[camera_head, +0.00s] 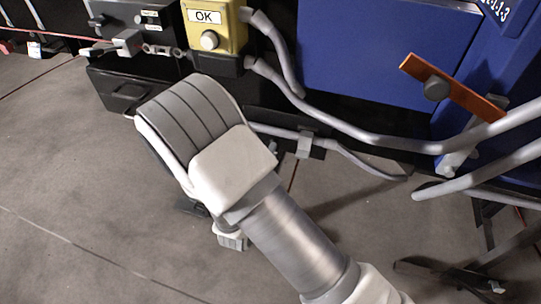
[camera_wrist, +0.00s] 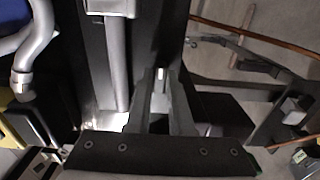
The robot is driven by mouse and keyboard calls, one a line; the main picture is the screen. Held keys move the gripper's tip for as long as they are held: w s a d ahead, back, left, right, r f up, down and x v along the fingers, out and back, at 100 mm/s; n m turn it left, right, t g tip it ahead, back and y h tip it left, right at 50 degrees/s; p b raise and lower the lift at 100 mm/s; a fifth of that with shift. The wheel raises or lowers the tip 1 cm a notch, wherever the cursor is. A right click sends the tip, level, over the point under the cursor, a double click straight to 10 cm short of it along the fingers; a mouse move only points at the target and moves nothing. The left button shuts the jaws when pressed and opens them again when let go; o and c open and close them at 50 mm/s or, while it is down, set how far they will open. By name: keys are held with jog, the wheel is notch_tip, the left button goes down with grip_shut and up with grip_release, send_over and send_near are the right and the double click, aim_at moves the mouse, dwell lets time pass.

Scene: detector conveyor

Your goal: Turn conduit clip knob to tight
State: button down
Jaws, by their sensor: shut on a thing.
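My gripper (camera_wrist: 160,78) shows in the wrist view, its two grey fingers close together around a small pale piece, which I take to be the conduit clip knob (camera_wrist: 160,80). Most of the knob is hidden between the fingers, so its turn setting cannot be read. A grey conduit (camera_wrist: 115,65) runs beside the fingers on the left, along a dark panel. In the head view my wrist hides the gripper and knob. The conduit (camera_head: 345,155) comes out to the right of my wrist, with a grey clip block (camera_head: 305,145) on it.
A yellow box labelled OK (camera_head: 228,35) and a dark control box (camera_head: 150,20) sit above my wrist. Thick grey pipes (camera_head: 350,130) and an orange lever (camera_head: 460,90) stand to the right, before blue panels (camera_head: 385,45). The floor (camera_head: 80,190) at left is open.

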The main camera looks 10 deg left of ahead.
jog(key=c, duration=0.8)
grip_release()
jog(key=shift+s, duration=0.15)
jog(key=s+a+p, duration=0.1)
jog(key=s, duration=1.6)
jog(key=shift+a, duration=0.2)
jog(key=shift+s, duration=0.1)
